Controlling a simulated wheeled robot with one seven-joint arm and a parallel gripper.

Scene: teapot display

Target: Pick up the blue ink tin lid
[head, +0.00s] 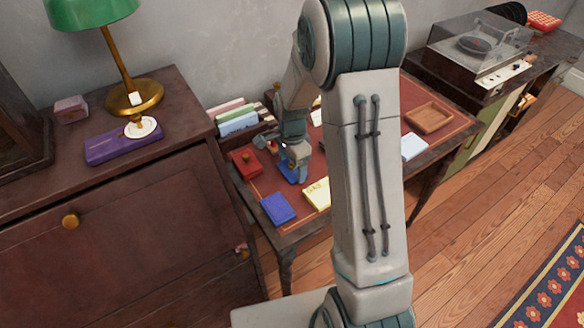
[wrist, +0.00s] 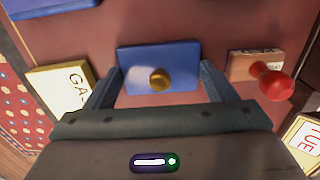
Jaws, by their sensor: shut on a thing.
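The blue ink tin lid (wrist: 135,58) is a flat blue rectangle with a round brass knob in its middle. In the wrist view it sits between the two fingers of my gripper (wrist: 160,77), which is shut on it at its left and right sides. In the head view my gripper (head: 293,162) is low over the red desk top, and part of the blue lid (head: 287,173) shows under it. My arm and fingers hide the rest. I cannot tell whether the lid is clear of the desk.
A red tin (head: 246,161) with a knob stands left of my gripper. A blue flat block (head: 278,208) and a yellow card (head: 318,193) lie nearer. A red-knobbed stamp (wrist: 272,80) is close to the right finger. A wooden tray (head: 429,117) lies at the right.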

